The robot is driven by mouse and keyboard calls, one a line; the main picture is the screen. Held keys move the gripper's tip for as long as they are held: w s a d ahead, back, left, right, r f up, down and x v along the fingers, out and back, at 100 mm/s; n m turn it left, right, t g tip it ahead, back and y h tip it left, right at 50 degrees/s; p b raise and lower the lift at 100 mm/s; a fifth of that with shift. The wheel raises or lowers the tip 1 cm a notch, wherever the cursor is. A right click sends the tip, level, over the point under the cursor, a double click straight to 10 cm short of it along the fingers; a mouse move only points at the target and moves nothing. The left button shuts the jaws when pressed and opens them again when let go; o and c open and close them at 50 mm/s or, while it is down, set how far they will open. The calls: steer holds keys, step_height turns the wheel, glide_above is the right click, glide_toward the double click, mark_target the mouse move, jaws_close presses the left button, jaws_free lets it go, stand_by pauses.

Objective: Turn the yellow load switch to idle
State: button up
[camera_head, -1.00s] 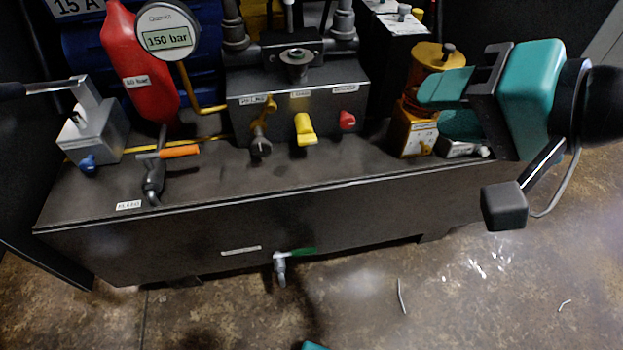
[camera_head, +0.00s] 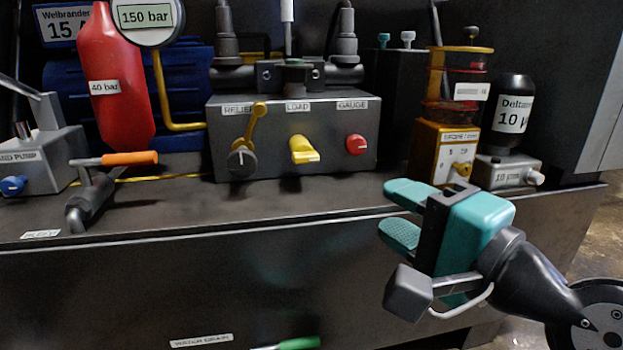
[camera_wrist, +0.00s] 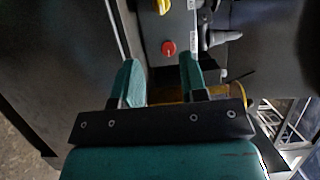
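The yellow load switch (camera_head: 302,150) is a lever knob in the middle of the grey control block's (camera_head: 290,178) front face, under a label reading LOAD. Its handle points down and to the right. In the wrist view the yellow switch (camera_wrist: 164,6) shows only partly at the top edge. My teal gripper (camera_head: 402,213) is in front of the bench, to the right of the block and apart from the switch. Its two fingers (camera_wrist: 160,82) stand apart with nothing between them.
On the block, a black relief knob with a brass lever (camera_head: 243,158) is left of the switch and a red gauge knob (camera_head: 356,144) is right of it. An amber cylinder unit (camera_head: 447,150) stands farther right. An orange-handled bleed valve (camera_head: 130,158) is on the left.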

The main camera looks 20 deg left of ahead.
steer(key=a+p, duration=0.1)
steer(key=p, duration=0.7)
glide_toward(310, 160)
steer(key=x, duration=0.8)
steer(key=shift+a+f, duration=0.1)
steer(key=shift+a, duration=0.05)
steer(key=shift+w+a+b, duration=0.3)
steer(key=shift+w+a, duration=0.1)
steer(key=shift+a, duration=0.05)
jaws_close()
